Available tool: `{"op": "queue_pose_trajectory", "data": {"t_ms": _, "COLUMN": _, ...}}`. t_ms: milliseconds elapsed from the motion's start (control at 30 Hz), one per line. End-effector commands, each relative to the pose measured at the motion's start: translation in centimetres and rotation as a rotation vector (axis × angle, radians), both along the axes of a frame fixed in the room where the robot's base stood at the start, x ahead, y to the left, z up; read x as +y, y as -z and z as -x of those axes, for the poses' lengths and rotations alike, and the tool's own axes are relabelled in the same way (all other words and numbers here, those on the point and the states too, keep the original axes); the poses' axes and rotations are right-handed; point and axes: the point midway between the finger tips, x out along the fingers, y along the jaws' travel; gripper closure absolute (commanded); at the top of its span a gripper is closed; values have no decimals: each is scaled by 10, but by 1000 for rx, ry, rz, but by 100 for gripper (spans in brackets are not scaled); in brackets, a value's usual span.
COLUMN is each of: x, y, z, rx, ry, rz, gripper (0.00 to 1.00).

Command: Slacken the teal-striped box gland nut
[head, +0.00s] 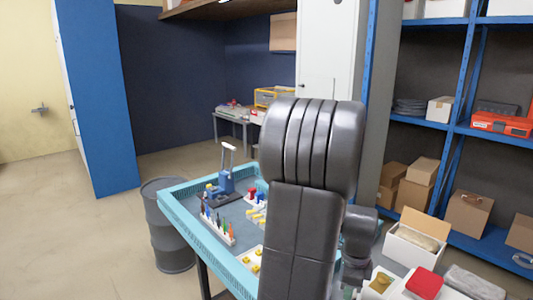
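I cannot make out a teal-striped box or its gland nut in the head view. My own dark grey arm fills the middle of the picture and covers part of the scene behind it. My gripper does not show; only arm links are visible. A teal-rimmed work table (188,208) stands left of my arm, its right part hidden. A blue device with an upright handle (226,180) stands at its far side. A white rack of coloured tools (218,228) sits near its left edge.
Small red, white and yellow parts (254,205) lie on the table beside my arm. A dark drum (167,225) stands left of it. White boxes and a red item (424,284) are at the lower right. Blue shelves (460,130) stand at right. The left floor is clear.

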Motion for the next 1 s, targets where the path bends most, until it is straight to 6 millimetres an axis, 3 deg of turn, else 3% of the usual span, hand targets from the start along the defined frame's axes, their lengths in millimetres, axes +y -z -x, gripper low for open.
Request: {"op": "queue_pose_trajectory", "data": {"t_ms": 1000, "x": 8, "y": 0, "z": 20, "rx": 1, "ry": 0, "rz": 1, "gripper": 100}}
